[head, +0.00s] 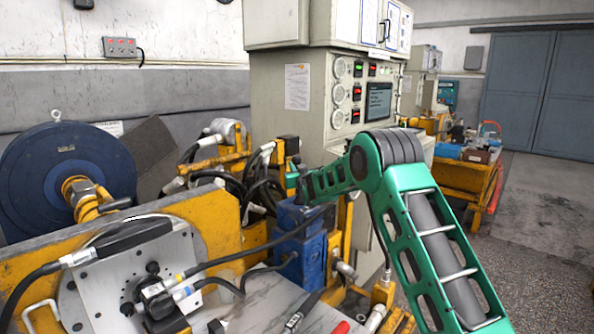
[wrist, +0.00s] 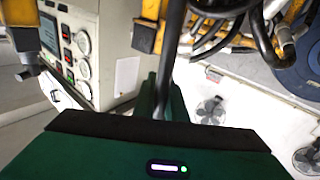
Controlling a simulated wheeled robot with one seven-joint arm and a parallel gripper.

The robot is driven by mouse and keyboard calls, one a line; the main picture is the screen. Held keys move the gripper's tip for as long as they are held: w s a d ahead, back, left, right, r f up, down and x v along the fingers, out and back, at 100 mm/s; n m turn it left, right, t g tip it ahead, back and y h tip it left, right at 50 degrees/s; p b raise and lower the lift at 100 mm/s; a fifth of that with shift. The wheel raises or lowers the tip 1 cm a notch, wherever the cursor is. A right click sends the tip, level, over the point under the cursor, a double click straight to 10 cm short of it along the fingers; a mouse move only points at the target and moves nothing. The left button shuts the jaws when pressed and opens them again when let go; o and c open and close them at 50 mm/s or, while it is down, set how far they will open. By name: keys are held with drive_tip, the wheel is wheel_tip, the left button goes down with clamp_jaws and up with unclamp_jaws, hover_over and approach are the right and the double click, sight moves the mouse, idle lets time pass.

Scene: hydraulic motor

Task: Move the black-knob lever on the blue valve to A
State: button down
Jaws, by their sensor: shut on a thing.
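The blue valve (head: 300,240) stands upright in the middle of the head view, between yellow frame parts. My green arm reaches in from the right, and my gripper (head: 303,188) is at the top of the valve. In the wrist view my gripper (wrist: 163,92) is shut on the lever (wrist: 169,50), a dark rod running up from between the green fingers. The black knob cannot be made out; the fingers and gripper body seem to cover it. No A mark can be read in either view.
Black hoses (head: 262,190) and yellow framing (head: 255,230) crowd the left of the valve. A grey control cabinet (head: 280,110) stands behind it. A motor with a round metal plate (head: 95,290) is at front left. Open floor (head: 545,220) lies to the right.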

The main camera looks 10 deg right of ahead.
drive_tip(key=s+a+n, duration=0.1)
drive_tip(key=a+n+t, duration=0.1)
drive_tip(key=s+a+n+t+y, duration=0.1)
drive_tip(key=shift+s+a+f+n, duration=0.35)
drive_tip(key=shift+a+f+n, duration=0.05)
drive_tip(key=c, duration=1.8)
unclamp_jaws()
drive_tip(key=v, duration=1)
drive_tip(key=shift+s+f, duration=0.2)
drive_tip(key=shift+s, duration=0.15)
